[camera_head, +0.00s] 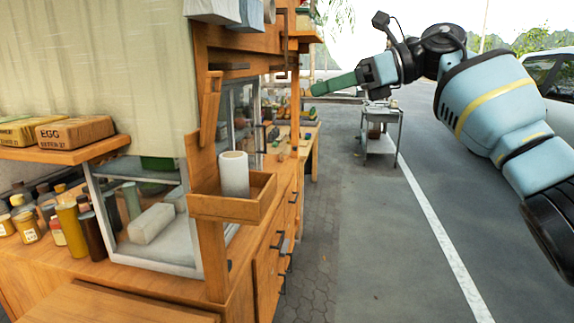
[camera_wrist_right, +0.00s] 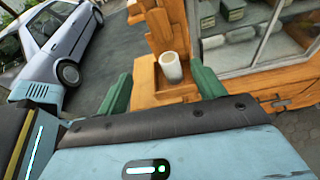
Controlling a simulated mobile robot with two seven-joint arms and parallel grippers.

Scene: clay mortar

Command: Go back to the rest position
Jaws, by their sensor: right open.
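My right arm comes in from the right in the head view and is raised over the road. Its gripper (camera_head: 334,84) points left, toward the upper part of the wooden stall. In the right wrist view, the two green fingers (camera_wrist_right: 160,92) stand wide apart. They are open, with nothing held between them. A white paper roll (camera_wrist_right: 171,67) shows beyond the fingers, apart from them. In the head view this roll (camera_head: 234,174) stands upright in a small wooden tray (camera_head: 232,208) on the stall's corner. My left gripper is not in view.
The wooden stall (camera_head: 262,262) with a glass case (camera_head: 150,225), bottles and egg boxes (camera_head: 75,132) fills the left. A grey metal cart (camera_head: 381,128) stands further back. A car (camera_wrist_right: 58,42) is parked on the road. The road (camera_head: 385,260) to the right of the stall is clear.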

